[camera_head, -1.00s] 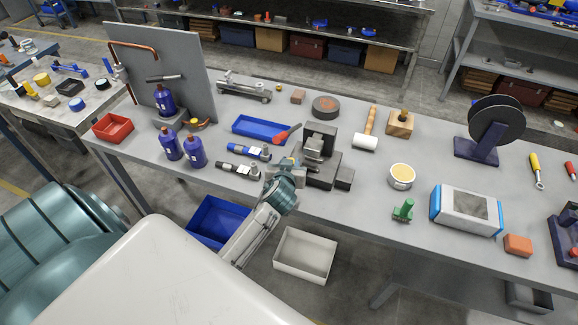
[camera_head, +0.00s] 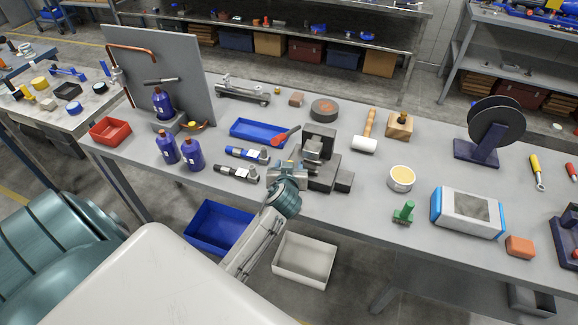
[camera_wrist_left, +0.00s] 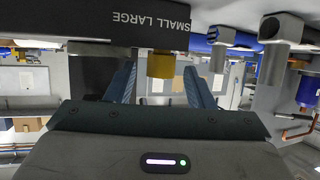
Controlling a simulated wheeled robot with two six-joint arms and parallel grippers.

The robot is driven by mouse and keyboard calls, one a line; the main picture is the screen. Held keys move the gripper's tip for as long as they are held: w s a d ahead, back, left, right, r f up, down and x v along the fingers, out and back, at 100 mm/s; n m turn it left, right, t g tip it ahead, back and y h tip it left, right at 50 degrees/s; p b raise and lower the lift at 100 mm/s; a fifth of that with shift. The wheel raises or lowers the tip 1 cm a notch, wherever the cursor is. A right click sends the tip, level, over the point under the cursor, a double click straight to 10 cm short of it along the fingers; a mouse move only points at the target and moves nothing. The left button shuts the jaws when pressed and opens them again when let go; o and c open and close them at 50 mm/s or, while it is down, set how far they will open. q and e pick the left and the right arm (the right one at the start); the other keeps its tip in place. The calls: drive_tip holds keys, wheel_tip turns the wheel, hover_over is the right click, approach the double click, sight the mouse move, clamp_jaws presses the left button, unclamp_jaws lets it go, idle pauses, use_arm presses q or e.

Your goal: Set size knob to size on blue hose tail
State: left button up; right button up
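A dark machine (camera_head: 322,172) with stepped blocks stands at the middle front of the table. In the left wrist view its dark panel (camera_wrist_left: 90,22) reads SMALL and LARGE, upside down, with a brass-coloured knob (camera_wrist_left: 161,65) beside the lettering. My left gripper (camera_head: 287,172) is at the machine's left side. In its wrist view the fingers (camera_wrist_left: 160,85) stand apart on both sides of the knob, with gaps visible. The blue hose tail (camera_head: 240,152) lies left of the machine, metal fitting towards it. A black hose tail (camera_head: 232,172) lies in front of it. My right gripper is out of view.
A blue tray (camera_head: 258,129) with a red-headed tool (camera_head: 284,135) lies behind the hose tails. Blue bottles (camera_head: 192,156) stand to the left. A mallet (camera_head: 366,143) and tin (camera_head: 401,178) are on the right. A blue bin (camera_head: 218,225) and white bin (camera_head: 304,260) sit below the table's front.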

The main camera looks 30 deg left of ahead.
use_arm(q)
drive_tip(key=shift+s+d+r, duration=0.1)
drive_tip(key=shift+s+d, duration=0.1)
drive_tip(key=shift+s, duration=0.15)
drive_tip(key=b+v, duration=0.3)
drive_tip(key=v, duration=0.7)
